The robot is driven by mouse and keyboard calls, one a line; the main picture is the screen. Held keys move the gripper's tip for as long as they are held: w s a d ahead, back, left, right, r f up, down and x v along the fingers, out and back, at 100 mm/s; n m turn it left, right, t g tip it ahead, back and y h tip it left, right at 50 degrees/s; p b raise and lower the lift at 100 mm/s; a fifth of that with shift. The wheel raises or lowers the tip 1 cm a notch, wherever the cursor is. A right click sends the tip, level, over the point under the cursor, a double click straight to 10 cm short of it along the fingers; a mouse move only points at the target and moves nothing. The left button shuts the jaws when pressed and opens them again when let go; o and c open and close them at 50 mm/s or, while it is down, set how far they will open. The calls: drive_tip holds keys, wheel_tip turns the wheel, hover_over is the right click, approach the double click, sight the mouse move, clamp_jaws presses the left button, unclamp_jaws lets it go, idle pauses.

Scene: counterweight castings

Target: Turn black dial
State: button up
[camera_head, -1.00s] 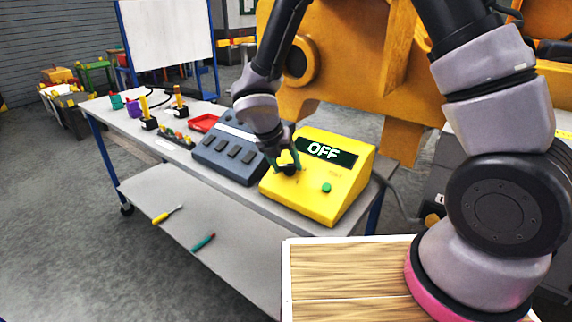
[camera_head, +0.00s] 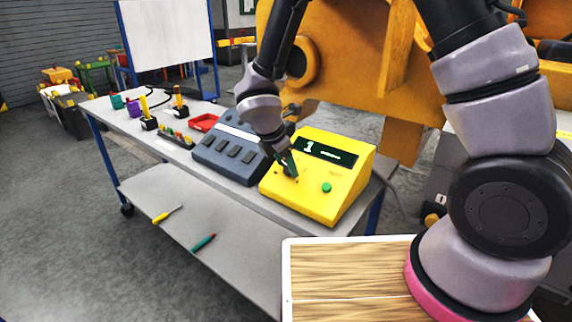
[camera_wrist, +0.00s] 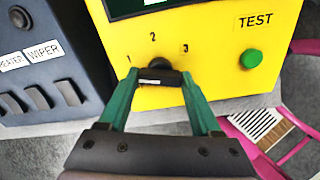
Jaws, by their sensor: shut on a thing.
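The black dial (camera_wrist: 160,75) sits on the sloping face of the yellow tester box (camera_head: 318,198); the marks 1, 2 and 3 are printed around it in the wrist view. My gripper (camera_wrist: 159,80) is shut on the dial, one green finger on each side. In the head view my gripper (camera_head: 290,166) reaches down to the left part of the face and mostly hides the dial. The dark display (camera_head: 325,152) reads 1 with a small wavy sign after it. A green button (camera_head: 326,187) under the word TEST is at the right.
A blue-grey switch box (camera_head: 228,157) stands close on the left of the tester, with labels and rocker switches in the wrist view. A red tray (camera_head: 204,122) and small parts lie farther left on the bench. A wooden-topped surface (camera_head: 345,280) is in front.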

drive_tip(key=shift+m, duration=1.2)
drive_tip(key=o, duration=1.4)
drive_tip(key=shift+r, duration=0.1)
drive_tip(key=v, duration=1)
drive_tip(key=shift+s+a+r, duration=0.1)
drive_tip(key=shift+s+r, duration=0.1)
drive_tip(key=shift+r, duration=0.05)
drive_tip(key=shift+r, duration=0.1)
